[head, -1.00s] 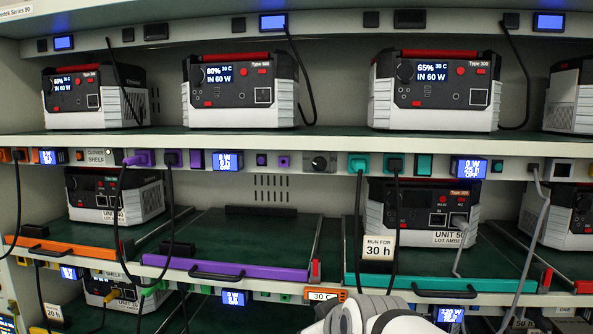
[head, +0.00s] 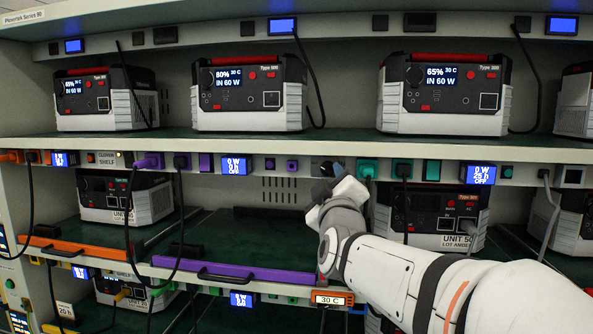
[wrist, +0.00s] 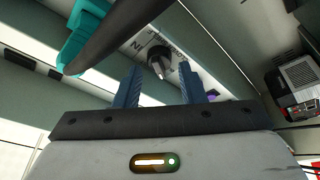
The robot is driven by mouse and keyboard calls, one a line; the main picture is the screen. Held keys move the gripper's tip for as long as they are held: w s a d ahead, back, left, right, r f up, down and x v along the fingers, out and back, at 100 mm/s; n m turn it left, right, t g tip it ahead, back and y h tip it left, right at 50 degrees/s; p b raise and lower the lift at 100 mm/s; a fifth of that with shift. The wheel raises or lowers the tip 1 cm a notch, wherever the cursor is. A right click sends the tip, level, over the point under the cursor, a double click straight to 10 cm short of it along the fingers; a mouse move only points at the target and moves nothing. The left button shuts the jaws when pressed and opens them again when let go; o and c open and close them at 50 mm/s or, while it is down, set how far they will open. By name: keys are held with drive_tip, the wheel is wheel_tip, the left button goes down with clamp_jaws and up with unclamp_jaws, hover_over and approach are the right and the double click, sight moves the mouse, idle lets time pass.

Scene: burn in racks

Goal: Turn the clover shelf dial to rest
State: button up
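In the wrist view the dial (wrist: 159,57) lies just beyond and between my fingertips. In the head view my gripper (head: 329,175) is up at the strip and covers most of the dial. In the wrist view my gripper (wrist: 160,82) shows two blue fingers spread apart with nothing clearly held. I cannot tell whether they touch the dial.
A teal plug (wrist: 84,32) with a thick black cable is close to my gripper's left in the wrist view. Teal plugs (head: 366,168) sit right of the dial in the head view. A purple-fronted tray (head: 235,271) is below. Power units (head: 250,95) stand above.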

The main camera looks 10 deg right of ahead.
sight(327, 169)
drive_tip(key=shift+x, duration=1.3)
drive_tip(key=shift+c, duration=0.4)
drive_tip(key=c, duration=0.6)
